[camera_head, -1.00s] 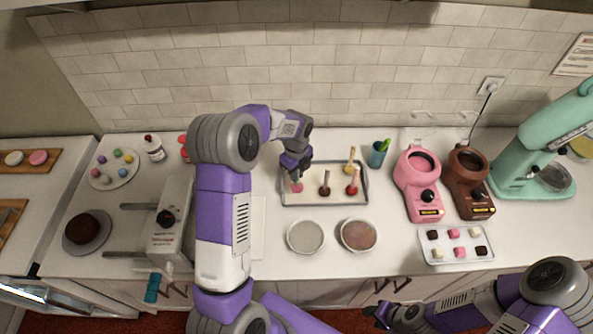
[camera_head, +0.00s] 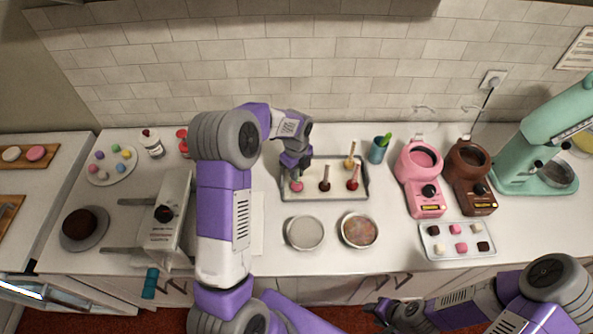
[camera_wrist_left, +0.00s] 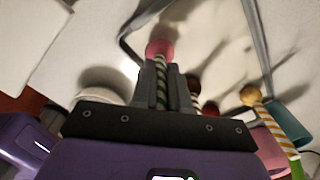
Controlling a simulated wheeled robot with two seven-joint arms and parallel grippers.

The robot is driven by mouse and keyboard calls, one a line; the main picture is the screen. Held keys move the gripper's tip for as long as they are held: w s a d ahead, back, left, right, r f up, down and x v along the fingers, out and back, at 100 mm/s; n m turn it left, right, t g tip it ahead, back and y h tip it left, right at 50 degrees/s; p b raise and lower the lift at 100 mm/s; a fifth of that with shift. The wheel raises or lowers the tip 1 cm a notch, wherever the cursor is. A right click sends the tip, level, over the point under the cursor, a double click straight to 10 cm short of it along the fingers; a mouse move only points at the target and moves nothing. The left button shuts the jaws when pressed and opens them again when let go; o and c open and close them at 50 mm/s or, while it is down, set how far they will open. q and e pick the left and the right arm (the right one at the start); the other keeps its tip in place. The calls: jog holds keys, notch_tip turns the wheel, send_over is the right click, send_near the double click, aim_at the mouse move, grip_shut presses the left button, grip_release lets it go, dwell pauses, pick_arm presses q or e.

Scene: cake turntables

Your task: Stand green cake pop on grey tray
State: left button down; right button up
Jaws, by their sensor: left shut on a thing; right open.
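My left gripper (camera_head: 295,172) is over the left end of the grey tray (camera_head: 310,199). It is shut on the stick of a cake pop with a pink ball (camera_head: 297,187). In the left wrist view the pink ball (camera_wrist_left: 159,48) points beyond the fingertips, and its stick has green and white stripes. The ball is low at the tray; I cannot tell whether it touches. Brown (camera_head: 324,186), red (camera_head: 352,184) and tan (camera_head: 348,163) cake pops stand ball-down on the tray, sticks up. My right gripper (camera_head: 378,308) is open and empty at the front, low right.
Two round pans (camera_head: 305,233) (camera_head: 359,230) lie in front of the tray. A teal cup (camera_head: 376,154) stands right of it, then pink (camera_head: 422,180) and brown (camera_head: 470,180) machines. A sweets tray (camera_head: 457,241) lies before them. A grey appliance (camera_head: 166,228) stands left of my arm.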

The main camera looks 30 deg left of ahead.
pick_arm(q)
jog(key=shift+f, duration=0.45)
jog(key=c, duration=1.1)
grip_release()
jog(key=shift+o, duration=0.2)
jog(key=shift+r, duration=0.2)
